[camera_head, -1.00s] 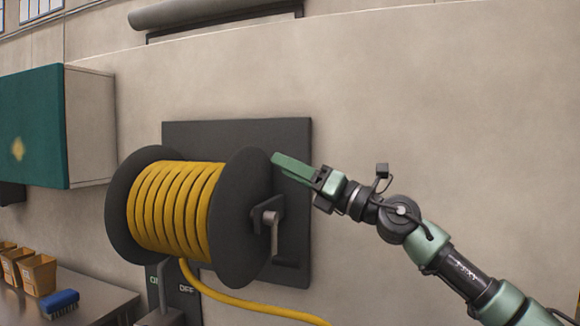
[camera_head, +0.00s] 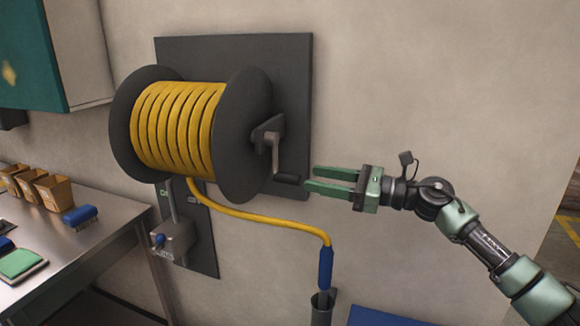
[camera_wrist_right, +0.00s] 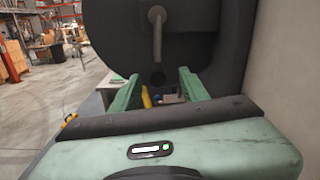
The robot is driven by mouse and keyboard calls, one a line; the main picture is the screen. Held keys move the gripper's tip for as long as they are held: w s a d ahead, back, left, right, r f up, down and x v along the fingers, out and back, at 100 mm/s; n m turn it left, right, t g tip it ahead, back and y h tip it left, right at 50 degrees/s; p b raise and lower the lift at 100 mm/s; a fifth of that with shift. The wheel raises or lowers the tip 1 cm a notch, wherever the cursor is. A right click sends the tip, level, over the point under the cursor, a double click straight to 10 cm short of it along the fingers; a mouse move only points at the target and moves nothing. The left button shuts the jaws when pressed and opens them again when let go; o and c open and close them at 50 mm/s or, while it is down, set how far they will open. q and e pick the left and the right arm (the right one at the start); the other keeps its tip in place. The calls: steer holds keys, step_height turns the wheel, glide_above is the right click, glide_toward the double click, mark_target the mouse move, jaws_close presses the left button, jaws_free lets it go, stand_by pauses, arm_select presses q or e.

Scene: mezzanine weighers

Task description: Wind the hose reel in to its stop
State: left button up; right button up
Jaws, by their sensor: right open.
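The hose reel (camera_head: 178,128) is mounted on a dark wall plate (camera_head: 291,75), with yellow hose wound on its drum. Its crank (camera_head: 273,150) is on the right flange, with the arm hanging down and a dark handle (camera_head: 288,179) at the bottom. The hose (camera_head: 265,217) runs down to a blue nozzle (camera_head: 326,268) that sits in a grey tube holder (camera_head: 321,304). My right gripper (camera_head: 313,179) is open, its fingertips just right of the handle. In the right wrist view the handle (camera_wrist_right: 157,78) appears between and beyond the green fingers. My left gripper is not in view.
A steel bench (camera_head: 104,240) with bins (camera_head: 52,191), a blue brush (camera_head: 80,216) and a green sponge (camera_head: 21,264) stands at left. A switch box (camera_head: 175,241) with a lever is below the reel. The wall to the right is clear.

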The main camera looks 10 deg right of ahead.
mark_target(278, 177)
steer(key=shift+n, duration=0.3)
steer(key=p+x, duration=0.1)
steer(key=x, duration=0.1)
steer(key=p+x, duration=0.1)
steer(key=x, duration=0.1)
steer(key=f+p+x, duration=0.1)
steer(key=x, duration=0.1)
steer(key=shift+a, duration=0.35)
steer(key=shift+w+a+f, duration=0.15)
steer(key=shift+w+a, duration=0.15)
jaws_close()
stand_by(0.7)
